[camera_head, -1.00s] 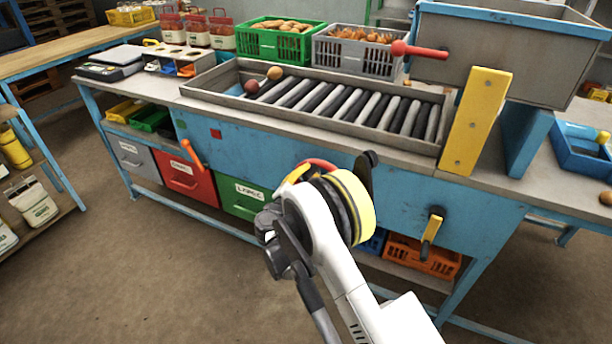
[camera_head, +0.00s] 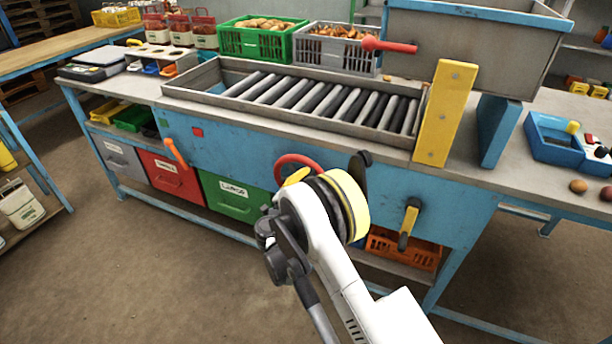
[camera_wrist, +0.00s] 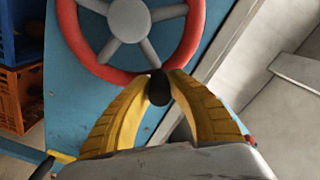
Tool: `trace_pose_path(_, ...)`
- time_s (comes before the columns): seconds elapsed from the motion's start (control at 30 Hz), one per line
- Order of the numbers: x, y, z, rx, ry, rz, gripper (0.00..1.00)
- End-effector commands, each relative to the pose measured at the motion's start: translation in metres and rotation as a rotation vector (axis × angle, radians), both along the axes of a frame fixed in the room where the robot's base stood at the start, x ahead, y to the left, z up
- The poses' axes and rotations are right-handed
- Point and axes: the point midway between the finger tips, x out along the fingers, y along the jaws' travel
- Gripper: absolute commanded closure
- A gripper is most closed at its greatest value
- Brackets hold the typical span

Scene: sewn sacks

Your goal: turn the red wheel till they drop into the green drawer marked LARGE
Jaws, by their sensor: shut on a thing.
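The red wheel (camera_head: 293,159) is on the front of the blue bench, partly hidden behind my arm in the head view. The wrist view shows its red rim (camera_wrist: 191,35) and grey spokes. My gripper (camera_wrist: 160,84) has its yellow fingers shut on the wheel's black knob (camera_wrist: 159,92), at the rim's lower edge. The green drawer (camera_head: 222,206), with a white LARGE label, is under the bench left of the wheel and looks shut; its right part is hidden by my arm. The roller bed (camera_head: 300,99) on top shows no produce.
A red drawer (camera_head: 169,183) and a grey drawer (camera_head: 118,156) are left of the green one. An orange lever (camera_head: 175,152) sticks out above them. A yellow-handled lever (camera_head: 407,228) hangs right of the wheel, above an orange crate (camera_head: 425,258). Floor at the front left is clear.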

Motion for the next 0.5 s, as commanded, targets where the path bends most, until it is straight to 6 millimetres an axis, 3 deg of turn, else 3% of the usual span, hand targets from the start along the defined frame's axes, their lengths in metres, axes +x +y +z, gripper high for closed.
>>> trace_pose_path(0.5,-0.0001,-0.0027,-0.0033,0.062,-0.023,-0.002,1.0)
